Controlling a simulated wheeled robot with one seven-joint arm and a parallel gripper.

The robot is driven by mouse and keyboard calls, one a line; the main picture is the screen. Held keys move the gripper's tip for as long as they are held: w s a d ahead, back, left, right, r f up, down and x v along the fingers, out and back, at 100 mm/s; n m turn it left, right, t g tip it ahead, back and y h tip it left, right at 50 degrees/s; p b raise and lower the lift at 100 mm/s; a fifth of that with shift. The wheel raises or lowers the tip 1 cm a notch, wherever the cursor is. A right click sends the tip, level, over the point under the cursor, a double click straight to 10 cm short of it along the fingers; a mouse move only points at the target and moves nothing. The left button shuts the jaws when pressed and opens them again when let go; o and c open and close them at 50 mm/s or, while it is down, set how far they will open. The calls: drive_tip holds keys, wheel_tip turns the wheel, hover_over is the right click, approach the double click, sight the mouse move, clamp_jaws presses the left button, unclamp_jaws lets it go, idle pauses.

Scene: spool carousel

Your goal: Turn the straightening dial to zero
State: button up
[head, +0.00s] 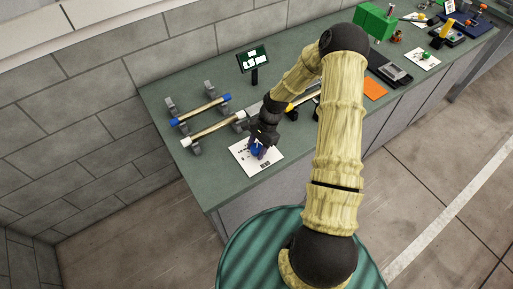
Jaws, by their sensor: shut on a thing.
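My gripper (260,149) is over a white card (242,158) at the near left end of the green bench. It is shut on a blue dial (254,149) that sits on the card. The card carries small dark markings, which are too small to read. The gripper hides most of the dial, so its pointer and setting cannot be told.
A small sign on a post (253,60) stands behind. An orange sheet (374,89), a green box (375,20) and several tools lie farther right along the bench (160,90).

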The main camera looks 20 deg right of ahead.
drive_tip(key=n+g+h+b, duration=0.1)
drive_tip(key=n, duration=0.2)
drive_tip(key=shift+n, duration=0.4)
drive_tip(key=n+g+h+b, duration=0.1)
drive_tip(key=n, duration=0.2)
drive_tip(key=shift+n, duration=0.3)
drive_tip(key=n+h+b, duration=0.1)
drive_tip(key=n, duration=0.2)
drive_tip(key=n+h, duration=0.1)
drive_tip(key=n, duration=0.2)
drive_tip(key=shift+g+b, duration=0.3)
drive_tip(key=shift+b, duration=0.05)
drive_tip(key=n+h+b, duration=0.1)
drive_tip(key=n+h, duration=0.1)
drive_tip(key=n, duration=0.3)
drive_tip(key=shift+r+n, duration=0.1)
drive_tip(key=shift+n, duration=0.3)
drive_tip(key=n, duration=0.2)
drive_tip(key=n+t+h, duration=0.1)
drive_tip(key=n, duration=0.1)
drive_tip(key=shift+w+d+t+h+b, duration=0.1)
drive_tip(key=shift+t+h+b, duration=0.2)
drive_tip(key=shift+n, duration=0.3)
drive_tip(key=o, duration=1)
